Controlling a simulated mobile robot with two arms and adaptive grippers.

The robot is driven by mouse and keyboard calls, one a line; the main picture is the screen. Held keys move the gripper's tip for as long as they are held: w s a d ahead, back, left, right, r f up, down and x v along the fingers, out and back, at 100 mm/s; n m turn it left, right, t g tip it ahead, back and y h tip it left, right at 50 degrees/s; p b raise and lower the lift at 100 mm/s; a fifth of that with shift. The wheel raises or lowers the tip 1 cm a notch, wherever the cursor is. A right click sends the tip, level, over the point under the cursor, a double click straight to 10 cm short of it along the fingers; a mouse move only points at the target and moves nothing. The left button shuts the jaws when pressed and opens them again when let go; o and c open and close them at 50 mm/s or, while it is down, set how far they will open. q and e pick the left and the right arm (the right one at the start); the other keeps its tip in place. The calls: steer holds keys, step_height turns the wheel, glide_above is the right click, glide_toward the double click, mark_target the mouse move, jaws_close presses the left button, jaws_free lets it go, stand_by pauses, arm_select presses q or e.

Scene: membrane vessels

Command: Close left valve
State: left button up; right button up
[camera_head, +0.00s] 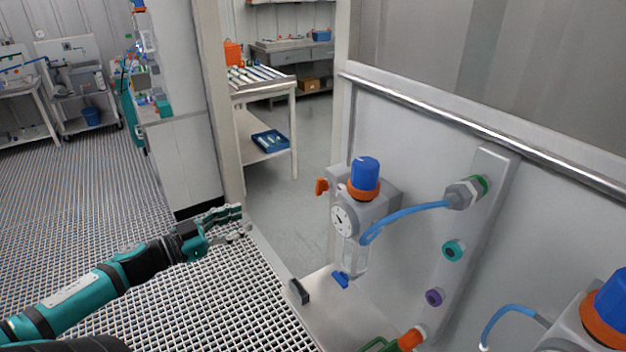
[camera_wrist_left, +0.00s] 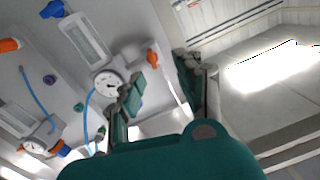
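The left pressure regulator (camera_head: 368,200) is mounted on the white panel, with a blue knob (camera_head: 365,172), a dial gauge (camera_head: 342,221) and a clear bowl below. A small orange valve handle (camera_head: 321,186) sticks out from its left side. In the left wrist view the orange handle (camera_wrist_left: 153,57) shows beyond the fingers, near the gauge (camera_wrist_left: 107,83). My left gripper (camera_head: 242,220) is open and empty, left of the handle and apart from it. Its two fingers also show spread in the left wrist view (camera_wrist_left: 160,84). My right gripper is not in view.
A blue hose (camera_head: 408,214) runs from the regulator to a panel fitting (camera_head: 464,194). A second regulator (camera_head: 585,325) is at the lower right. The panel's bottom ledge (camera_head: 325,300) carries a dark block (camera_head: 299,291). Space between my left gripper and the handle looks clear.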

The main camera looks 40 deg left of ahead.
mark_target(317, 188)
arm_select(q)
steer(key=shift+m+h, duration=0.6)
steer(key=shift+s+d+r+p+x, duration=0.15)
steer(key=shift+d+r+p+x, duration=0.2)
steer(key=shift+x, duration=2.75)
steer(key=shift+s+d+r+p+x, duration=0.2)
steer(key=shift+d+r+x, duration=0.2)
steer(key=shift+x, duration=2.75)
steer(key=shift+s+d+r+p+x, duration=0.1)
steer(key=shift+d+r+p+x, duration=0.25)
steer(key=shift+x, duration=2.75)
steer(key=shift+s, duration=0.1)
jaws_close()
